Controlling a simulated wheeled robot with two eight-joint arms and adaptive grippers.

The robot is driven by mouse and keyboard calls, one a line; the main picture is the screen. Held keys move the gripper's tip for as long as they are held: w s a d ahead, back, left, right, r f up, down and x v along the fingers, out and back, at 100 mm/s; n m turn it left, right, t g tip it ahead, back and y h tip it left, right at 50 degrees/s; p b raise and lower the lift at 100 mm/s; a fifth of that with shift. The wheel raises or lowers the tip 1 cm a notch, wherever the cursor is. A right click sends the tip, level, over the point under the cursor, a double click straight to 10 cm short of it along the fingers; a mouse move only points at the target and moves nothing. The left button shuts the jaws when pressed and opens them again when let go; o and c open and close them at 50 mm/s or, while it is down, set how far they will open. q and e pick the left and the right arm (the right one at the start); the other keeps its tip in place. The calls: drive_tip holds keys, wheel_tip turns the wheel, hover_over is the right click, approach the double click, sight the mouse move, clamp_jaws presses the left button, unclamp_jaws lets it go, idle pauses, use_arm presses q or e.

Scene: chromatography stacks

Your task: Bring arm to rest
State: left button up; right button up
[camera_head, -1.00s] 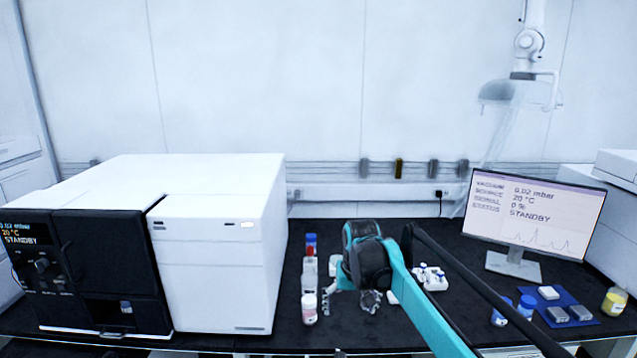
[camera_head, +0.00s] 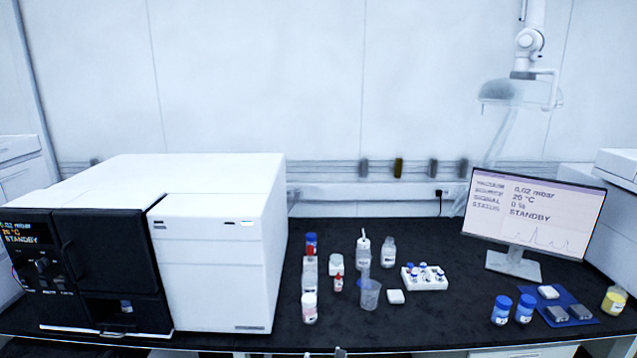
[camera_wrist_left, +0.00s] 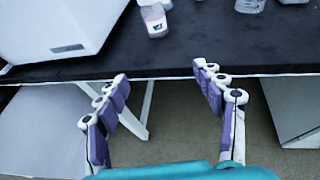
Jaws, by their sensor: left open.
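My left gripper (camera_wrist_left: 160,72) is open and empty in the left wrist view. Its two fingers are spread in front of the bench's front edge, with nothing between them. In the head view only a small tip of the left gripper (camera_head: 340,352) shows at the bottom edge. My right arm and gripper are not in view.
The black bench (camera_head: 430,325) holds a white instrument (camera_head: 215,270), several bottles, a beaker (camera_head: 370,295), a white vial rack (camera_head: 424,278) and a monitor (camera_head: 535,215). A capped bottle (camera_wrist_left: 155,20) stands near the front edge. The front middle is clear.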

use_arm(q)
wheel_tip(320, 180, up, 27)
drive_tip(key=a+m+t+h, duration=0.2)
drive_tip(key=m+t+h, duration=0.3)
drive_tip(key=m, duration=1)
drive_tip(key=s+a+r+m+g+h, duration=0.1)
drive_tip(key=s+r+m+g+h, duration=0.25)
drive_tip(key=s+m, duration=0.6)
drive_tip(key=s+a+f+m+g+y, duration=0.2)
drive_tip(key=s+a+f+m+g, duration=0.2)
drive_tip(key=s+a+f+m, duration=0.3)
drive_tip(key=s+a+f+m+g+y, duration=0.3)
drive_tip(key=s+a+f+m, duration=0.4)
drive_tip(key=s, duration=0.9)
drive_tip(key=shift+a+f+g+y, duration=0.35)
drive_tip(key=shift+a+f+g, duration=0.15)
drive_tip(key=shift+a, duration=0.75)
